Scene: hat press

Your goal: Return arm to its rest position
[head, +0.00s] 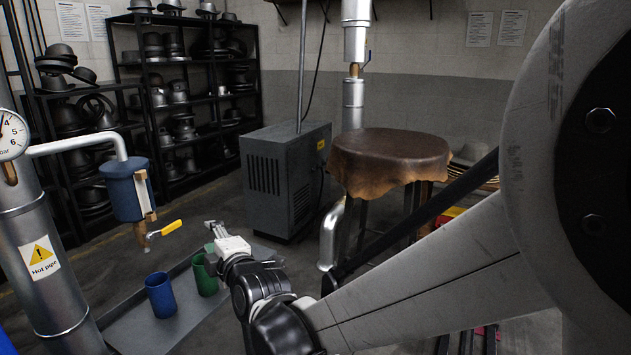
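My gripper (213,227) is at the end of my arm, low and left of centre in the head view. It is small and seen from behind and the side, so I cannot tell whether its fingers are open or shut. No object shows clearly between the fingertips. A green cup (205,276) stands just below and left of it, partly behind my wrist. A blue cup (160,295) stands further left. Both cups are on a grey metal tray (146,335).
A pipe marked hot (40,270) with a gauge (12,135) stands at left. A blue canister (125,188) with a yellow-handled valve (164,229) hangs near my gripper. Behind are a grey cabinet (283,175), a leather-covered round stand (388,158) and shelves of hats (180,90).

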